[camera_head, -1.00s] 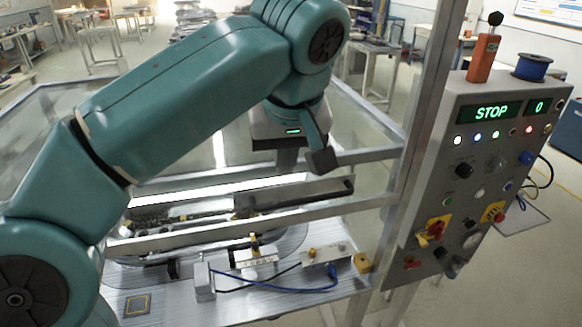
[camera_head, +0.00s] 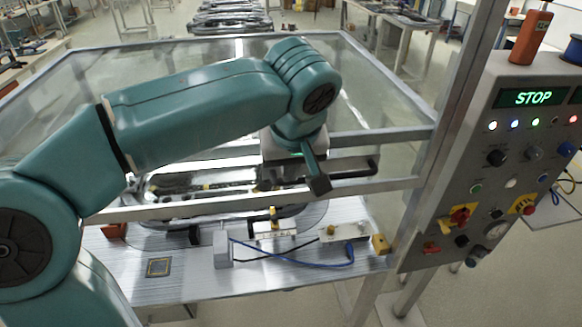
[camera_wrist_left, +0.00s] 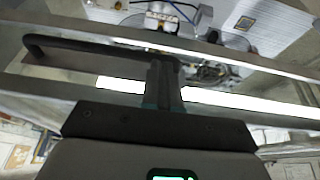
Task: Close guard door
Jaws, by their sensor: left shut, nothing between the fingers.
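The guard door is a metal frame with clear panels, and its lower rail (camera_head: 240,203) crosses in front of the machine bed. A dark bar handle (camera_head: 373,167) runs along the door between two rails; it also shows in the wrist view (camera_wrist_left: 90,43). My left gripper (camera_head: 319,184) is shut and empty, pointing down at the handle's height in the head view. In the wrist view its fingers (camera_wrist_left: 163,85) overlap the handle's right end; I cannot tell whether they touch it. Part of the handle is hidden behind the gripper. My right gripper is not in view.
A control panel (camera_head: 535,150) with a green STOP display stands at the right, beside an upright metal post (camera_head: 455,120). A ring track (camera_head: 165,225) lies behind the rails. A yellow block (camera_head: 380,244), small fixtures and a blue cable (camera_head: 325,262) sit on the front table.

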